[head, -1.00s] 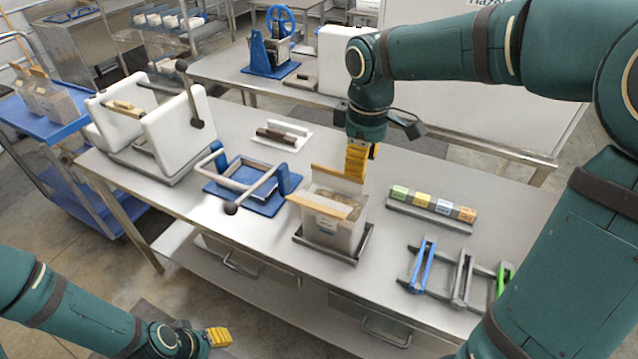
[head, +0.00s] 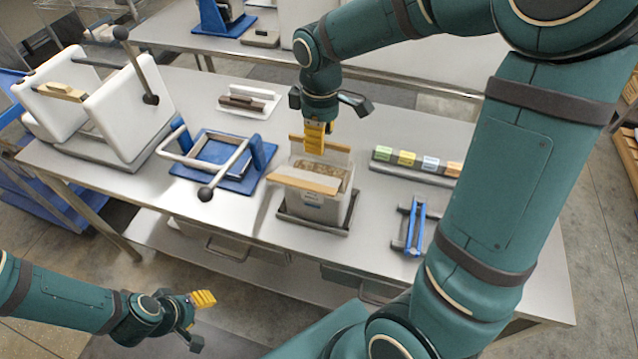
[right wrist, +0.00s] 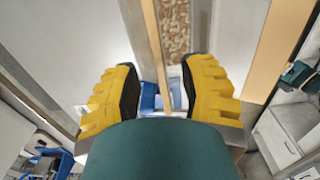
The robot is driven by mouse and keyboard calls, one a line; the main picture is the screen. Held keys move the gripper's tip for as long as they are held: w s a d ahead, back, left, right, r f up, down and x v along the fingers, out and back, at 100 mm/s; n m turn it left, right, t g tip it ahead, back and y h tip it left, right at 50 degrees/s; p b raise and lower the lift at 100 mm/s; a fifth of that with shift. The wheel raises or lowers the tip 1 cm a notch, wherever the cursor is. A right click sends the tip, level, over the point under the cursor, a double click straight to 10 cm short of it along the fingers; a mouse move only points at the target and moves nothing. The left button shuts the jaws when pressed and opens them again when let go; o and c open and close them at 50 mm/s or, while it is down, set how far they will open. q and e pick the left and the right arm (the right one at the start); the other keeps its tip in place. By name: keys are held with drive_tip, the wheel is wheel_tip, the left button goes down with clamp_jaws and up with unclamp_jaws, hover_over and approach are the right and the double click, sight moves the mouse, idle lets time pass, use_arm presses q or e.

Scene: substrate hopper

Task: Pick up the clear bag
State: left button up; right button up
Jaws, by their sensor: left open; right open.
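The clear bag (head: 318,209) stands upright in a shallow grey tray (head: 292,217) on the steel table. Brown grainy substrate shows inside it, and two wooden bars run along its top. My right gripper (head: 314,138) is open, pointing down at the far wooden bar (head: 335,145). In the right wrist view its yellow fingers (right wrist: 163,95) are apart, with that thin bar (right wrist: 153,40) running between them. The near bar (right wrist: 280,45) lies further right there. Contact cannot be told. My left gripper (head: 203,299) is open and empty, low in front of the table.
A blue frame with a grey handle (head: 225,160) stands left of the bag, and a white-sided press (head: 130,110) further left. A row of coloured blocks (head: 420,162) and a blue-handled clamp (head: 414,226) are on the right. Bare tabletop lies between them.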

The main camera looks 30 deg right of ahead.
sight(319, 160)
drive_tip(key=shift+f+b, duration=0.35)
drive_tip(key=shift+f, duration=2.3)
drive_tip(key=shift+a, duration=0.1)
clamp_jaws()
drive_tip(key=shift+r, duration=0.1)
